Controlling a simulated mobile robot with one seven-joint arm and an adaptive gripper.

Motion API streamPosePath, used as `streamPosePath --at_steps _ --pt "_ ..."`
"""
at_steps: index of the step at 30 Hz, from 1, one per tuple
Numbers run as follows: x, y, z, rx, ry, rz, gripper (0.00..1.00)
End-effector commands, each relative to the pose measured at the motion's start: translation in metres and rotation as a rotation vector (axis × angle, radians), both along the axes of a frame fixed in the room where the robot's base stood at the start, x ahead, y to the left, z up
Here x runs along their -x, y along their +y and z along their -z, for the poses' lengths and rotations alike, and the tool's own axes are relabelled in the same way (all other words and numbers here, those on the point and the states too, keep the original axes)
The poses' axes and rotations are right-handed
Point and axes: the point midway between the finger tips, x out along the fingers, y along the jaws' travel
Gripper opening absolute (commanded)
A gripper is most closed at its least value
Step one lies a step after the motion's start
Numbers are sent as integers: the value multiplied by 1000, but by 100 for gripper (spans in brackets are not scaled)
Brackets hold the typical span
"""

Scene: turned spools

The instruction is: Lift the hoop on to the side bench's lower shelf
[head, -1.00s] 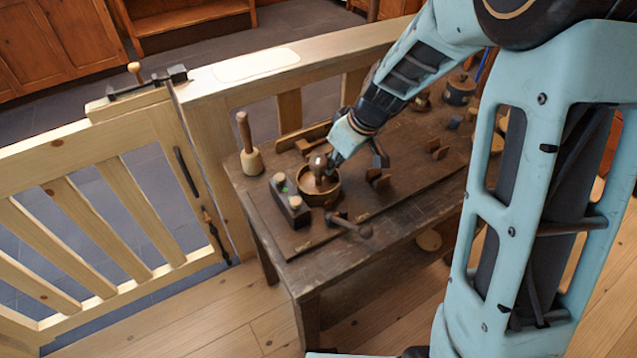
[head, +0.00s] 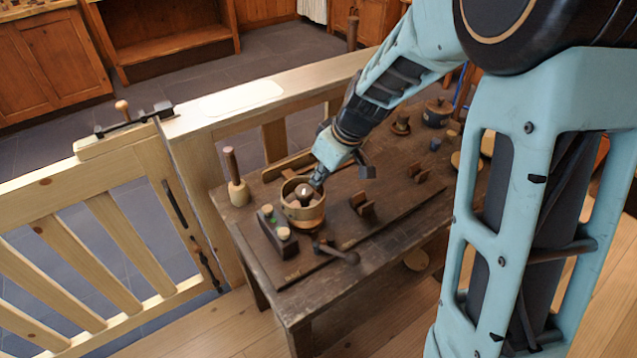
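The hoop (head: 301,191), a thin brown wooden ring, is over the near-left part of the dark workbench (head: 270,277). Its rim sits a little above a lower round wooden band (head: 304,226). A rounded metallic knob (head: 304,195) shows inside it. My gripper (head: 319,182) reaches down at the hoop's back right wall and appears shut on it; the fingertips are small and partly hidden. An open wooden unit with a low shelf (head: 175,43) stands beyond the fence at upper left. I cannot tell whether it is the side bench.
A mallet (head: 236,181), a dark block plane (head: 277,232) and a dark ball-ended handle (head: 345,254) crowd the hoop. Small wooden brackets (head: 363,206) stand to its right. A pale wooden fence and gate (head: 110,235) lie left, between workbench and grey floor.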

Motion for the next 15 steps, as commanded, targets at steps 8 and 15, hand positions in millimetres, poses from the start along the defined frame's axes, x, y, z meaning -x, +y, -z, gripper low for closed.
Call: streamPosePath --at_steps 8,15 --pt "-1 0 -45 -1 -2 -1 0" --pt "0 -1 -58 -1 -1 0 0"
